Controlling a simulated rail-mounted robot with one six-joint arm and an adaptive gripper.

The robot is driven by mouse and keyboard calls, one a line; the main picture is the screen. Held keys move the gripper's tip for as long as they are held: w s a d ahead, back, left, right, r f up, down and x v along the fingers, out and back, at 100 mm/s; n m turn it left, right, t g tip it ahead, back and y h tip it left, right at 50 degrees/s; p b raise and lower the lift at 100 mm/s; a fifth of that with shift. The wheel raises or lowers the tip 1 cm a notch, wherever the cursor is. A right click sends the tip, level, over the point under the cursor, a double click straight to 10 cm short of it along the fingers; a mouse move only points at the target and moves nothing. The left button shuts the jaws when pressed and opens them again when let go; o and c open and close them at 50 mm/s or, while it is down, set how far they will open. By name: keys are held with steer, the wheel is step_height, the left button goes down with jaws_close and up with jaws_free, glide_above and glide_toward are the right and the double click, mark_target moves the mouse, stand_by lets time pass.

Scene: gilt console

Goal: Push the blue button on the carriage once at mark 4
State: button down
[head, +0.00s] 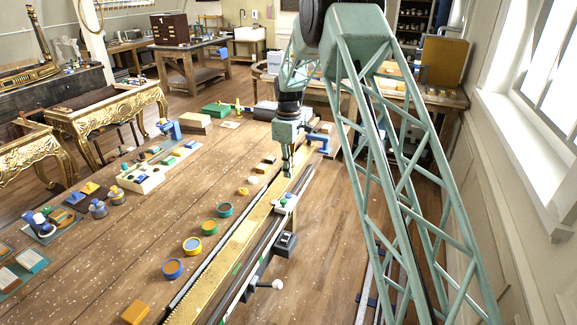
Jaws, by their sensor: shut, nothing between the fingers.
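A long gilt rail (231,250) runs along the right edge of the wooden bench, with a dark slotted track beside it. A small carriage (287,203) with pale and green parts sits on the track, about midway along. Its blue button is too small to make out, and I cannot read any mark numbers. My gripper (287,174) points down over the rail, a little beyond the carriage in the picture. It is shut and empty. I cannot tell whether its tips touch anything.
A black bracket (286,242) and a white-knobbed handle (277,284) stick out on the right. An orange block (135,312) lies at the front. The bench's middle is mostly clear.

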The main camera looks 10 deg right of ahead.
mark_target(289, 195)
steer(key=shift+f+p, duration=0.4)
steer(key=shift+f, duration=3.95)
steer(key=shift+f+b, duration=0.5)
steer(key=shift+f, duration=0.2)
steer(key=shift+s+f, duration=0.15)
steer(key=shift+f, duration=0.2)
steer(key=shift+s, duration=0.1)
step_height(289, 195, up, 15)
steer(key=shift+w, duration=0.25)
